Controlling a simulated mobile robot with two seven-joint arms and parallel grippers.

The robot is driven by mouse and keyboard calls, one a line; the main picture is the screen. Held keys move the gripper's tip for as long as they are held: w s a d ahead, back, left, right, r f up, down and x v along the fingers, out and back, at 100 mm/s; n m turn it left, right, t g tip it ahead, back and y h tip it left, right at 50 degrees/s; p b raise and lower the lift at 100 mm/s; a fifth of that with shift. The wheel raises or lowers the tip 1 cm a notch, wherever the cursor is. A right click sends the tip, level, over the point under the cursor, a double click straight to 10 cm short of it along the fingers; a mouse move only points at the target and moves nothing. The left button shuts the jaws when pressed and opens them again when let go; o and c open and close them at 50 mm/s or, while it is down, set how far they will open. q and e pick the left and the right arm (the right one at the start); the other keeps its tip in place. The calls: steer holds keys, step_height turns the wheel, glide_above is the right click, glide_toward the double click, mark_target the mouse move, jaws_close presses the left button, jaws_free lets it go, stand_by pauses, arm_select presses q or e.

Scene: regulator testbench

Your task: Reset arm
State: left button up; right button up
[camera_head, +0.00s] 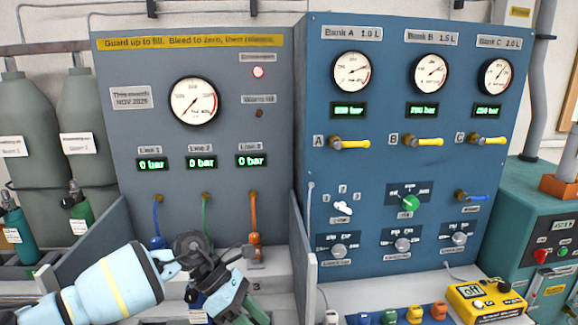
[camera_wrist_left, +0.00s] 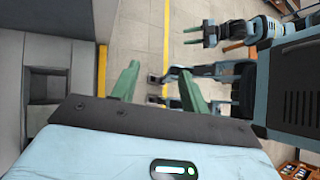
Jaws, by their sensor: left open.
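My left arm comes in at the lower left of the head view, in front of the grey panel. Its gripper (camera_head: 238,302) has green fingers and is low, near the small bay marked 3. In the left wrist view the gripper (camera_wrist_left: 158,88) is open, its two green fingers spread apart with nothing held between them. The grey fill panel (camera_head: 130,210) has a round gauge (camera_head: 193,102) and three green displays reading 0 bar. A blue, a green and an orange hose (camera_head: 253,228) hang below; my left arm partly hides the bays under them.
The blue regulator panel (camera_head: 300,150) stands on the right with gauges, yellow valve handles and knobs. A yellow meter (camera_head: 485,300) and several coloured caps lie at the lower right. Grey cylinders (camera_head: 85,130) stand at the left. The wrist view shows floor with a yellow line.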

arm_select(q)
steer(key=s+d+n+t+h, duration=0.4)
steer(key=s+d+n+h, duration=0.2)
steer(key=d+n+h, duration=0.5)
steer(key=s+a+f+n+t+y, duration=0.1)
steer(key=a+f+n+t+y, duration=0.6)
steer(key=n, duration=0.7)
steer(key=s+a+f+n+t+y, duration=0.1)
steer(key=a+f+n+t+y, duration=0.2)
steer(key=a+f+n+t, duration=0.75)
steer(key=s+a+f+n+g+y, duration=0.4)
steer(key=s+n, duration=0.3)
steer(key=s, duration=0.2)
steer(key=s+a+f+n+g+y, duration=0.3)
steer(key=s+a+f+n+g, duration=0.1)
steer(key=s+f+n, duration=0.3)
steer(key=shift+s+n+g+y, duration=0.4)
steer(key=shift+s+n, duration=0.35)
steer(key=shift+s, duration=0.2)
